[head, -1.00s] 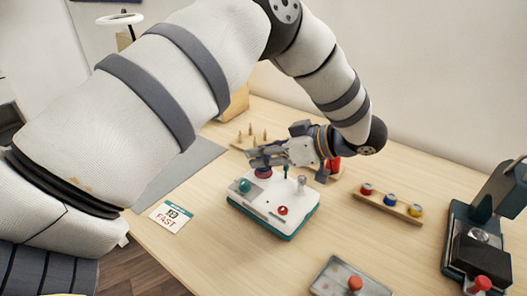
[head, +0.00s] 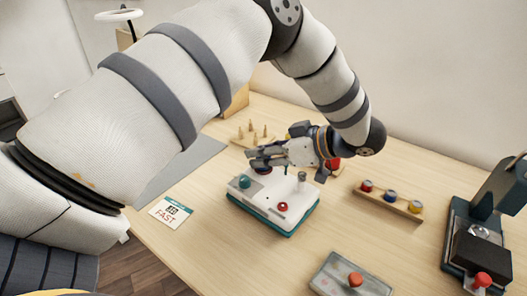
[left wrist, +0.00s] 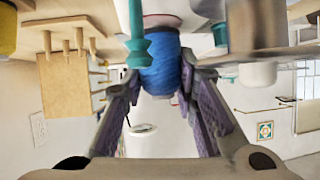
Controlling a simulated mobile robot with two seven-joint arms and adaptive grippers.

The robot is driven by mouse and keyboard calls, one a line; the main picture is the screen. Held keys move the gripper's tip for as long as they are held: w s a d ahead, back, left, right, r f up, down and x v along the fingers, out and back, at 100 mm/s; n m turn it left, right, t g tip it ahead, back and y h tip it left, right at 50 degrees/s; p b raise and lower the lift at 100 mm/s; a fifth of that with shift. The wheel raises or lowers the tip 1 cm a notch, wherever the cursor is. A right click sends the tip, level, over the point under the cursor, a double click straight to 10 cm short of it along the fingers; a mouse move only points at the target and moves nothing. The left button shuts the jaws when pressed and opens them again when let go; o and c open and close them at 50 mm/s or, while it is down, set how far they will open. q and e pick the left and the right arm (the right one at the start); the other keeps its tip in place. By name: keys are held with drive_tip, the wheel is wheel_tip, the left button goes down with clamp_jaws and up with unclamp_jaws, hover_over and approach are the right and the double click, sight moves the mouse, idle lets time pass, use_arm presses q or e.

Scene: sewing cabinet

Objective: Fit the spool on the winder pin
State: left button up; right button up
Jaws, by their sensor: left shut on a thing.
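My left gripper (head: 262,160) is low over the back left of the white and teal winder (head: 262,205). In the left wrist view, the left gripper (left wrist: 162,85) is shut on a blue spool (left wrist: 167,62), one fingertip on each side. A teal post (left wrist: 137,38) stands in front of the spool's left edge in that view. I cannot tell if it is the winder pin, or whether it touches the spool. A reddish ring shows at the spool's far end. The fingers hide the spool in the head view. My right gripper is out of view.
The winder has a teal knob (head: 244,182), a red button (head: 282,207) and a metal cylinder (head: 301,182). A wooden rack (head: 388,203) of colored spools is to the right. A grey box (head: 330,275) with a red knob stands in front. A card (head: 170,212) lies left.

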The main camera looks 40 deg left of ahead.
use_arm(q)
drive_tip(key=shift+f, duration=0.25)
idle(0.3)
drive_tip(key=o, duration=0.9)
drive_tip(key=shift+o, duration=0.2)
drive_tip(key=v, duration=1.2)
